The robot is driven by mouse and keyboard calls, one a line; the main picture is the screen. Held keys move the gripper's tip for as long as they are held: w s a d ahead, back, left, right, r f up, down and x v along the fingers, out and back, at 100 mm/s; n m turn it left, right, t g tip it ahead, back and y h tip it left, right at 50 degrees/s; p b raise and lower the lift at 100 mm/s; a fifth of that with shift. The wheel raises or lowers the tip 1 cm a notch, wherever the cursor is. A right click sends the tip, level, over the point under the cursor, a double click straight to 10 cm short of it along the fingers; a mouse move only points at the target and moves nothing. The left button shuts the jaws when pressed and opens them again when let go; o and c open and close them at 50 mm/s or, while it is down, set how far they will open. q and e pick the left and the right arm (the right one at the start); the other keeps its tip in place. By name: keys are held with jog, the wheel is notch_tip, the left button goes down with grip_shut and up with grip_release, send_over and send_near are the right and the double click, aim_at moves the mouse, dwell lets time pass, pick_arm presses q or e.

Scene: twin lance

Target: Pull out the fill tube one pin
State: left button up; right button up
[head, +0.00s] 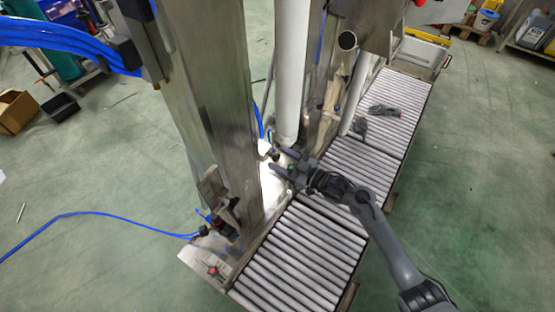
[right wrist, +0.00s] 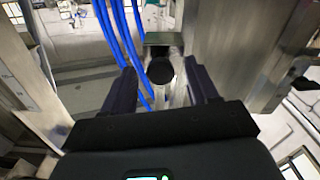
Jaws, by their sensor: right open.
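My right gripper (head: 277,161) is open beside the steel column, near the foot of the pale vertical fill tube (head: 289,70). In the right wrist view its two dark fingers (right wrist: 160,84) stand apart. A round black knob (right wrist: 160,70), which looks like the pin's head, shows between them and a little beyond. The fingers do not appear to press on it. The pin's shaft is hidden. A second pale tube (head: 357,92) stands farther right. My left gripper is not in view.
A broad steel column (head: 222,100) stands left of my gripper. A roller conveyor (head: 310,245) runs beneath, with dark grey items (head: 385,110) lying on its far part. Blue hoses (right wrist: 122,35) pass close to my left finger in the wrist view.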

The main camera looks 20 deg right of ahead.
jog(key=shift+x, duration=0.8)
grip_shut()
